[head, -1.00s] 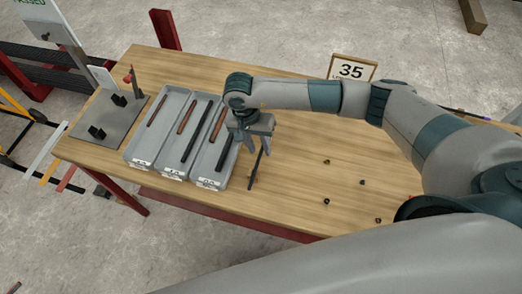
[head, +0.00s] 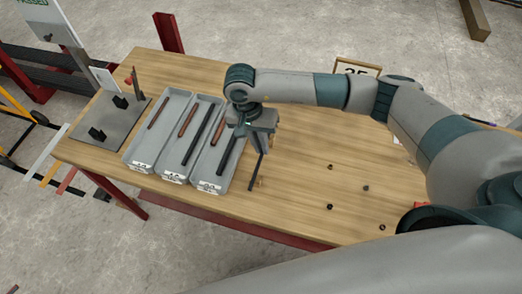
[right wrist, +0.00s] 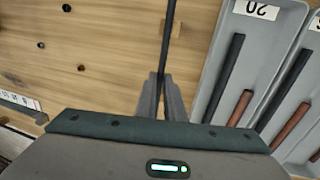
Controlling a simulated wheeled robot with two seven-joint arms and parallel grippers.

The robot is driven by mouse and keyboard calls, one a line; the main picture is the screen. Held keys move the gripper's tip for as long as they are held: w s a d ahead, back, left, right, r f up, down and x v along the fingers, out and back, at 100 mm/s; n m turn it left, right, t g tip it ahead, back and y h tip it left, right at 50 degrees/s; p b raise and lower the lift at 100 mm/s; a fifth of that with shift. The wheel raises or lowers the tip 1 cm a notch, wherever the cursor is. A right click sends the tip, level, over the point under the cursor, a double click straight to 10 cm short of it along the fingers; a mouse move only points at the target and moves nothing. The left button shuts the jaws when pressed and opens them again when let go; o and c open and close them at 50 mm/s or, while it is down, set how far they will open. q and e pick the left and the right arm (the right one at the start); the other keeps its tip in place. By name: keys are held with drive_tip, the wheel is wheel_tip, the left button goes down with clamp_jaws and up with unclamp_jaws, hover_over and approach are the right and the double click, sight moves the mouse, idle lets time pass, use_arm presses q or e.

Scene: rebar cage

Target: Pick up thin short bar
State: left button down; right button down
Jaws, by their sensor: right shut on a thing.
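A thin dark bar (head: 254,176) shows below my right gripper (head: 260,153) in the head view, just right of the trays. In the right wrist view, the bar (right wrist: 170,32) runs up from between the fingertips of my right gripper (right wrist: 162,84). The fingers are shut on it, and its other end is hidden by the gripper. I cannot tell whether it touches the table. My left gripper is not in view.
Three grey trays with dark and brown bars stand left of my right gripper; the nearest tray (right wrist: 222,62) is labelled 20. A grey plate (head: 88,128) with black blocks lies at the left. Several small dark pieces dot the table (head: 290,200) at the right.

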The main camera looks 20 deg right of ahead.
drive_tip(key=s+a+r+b, duration=0.1)
drive_tip(key=s+r+b, duration=0.3)
drive_tip(key=s+r, duration=0.4)
drive_tip(key=shift+s+b, duration=0.4)
drive_tip(key=shift+s, duration=1.45)
drive_tip(key=shift+w+d+r, duration=0.1)
drive_tip(key=shift+w, duration=0.05)
drive_tip(key=w+d+r+n+t+b, duration=0.1)
drive_tip(key=w+d+r+n, duration=0.1)
drive_tip(key=w+d+n, duration=0.4)
drive_tip(key=shift+w+d+r+n+b, duration=0.15)
drive_tip(key=shift+w+d+n+b, duration=0.2)
drive_tip(key=shift+d+n, duration=0.1)
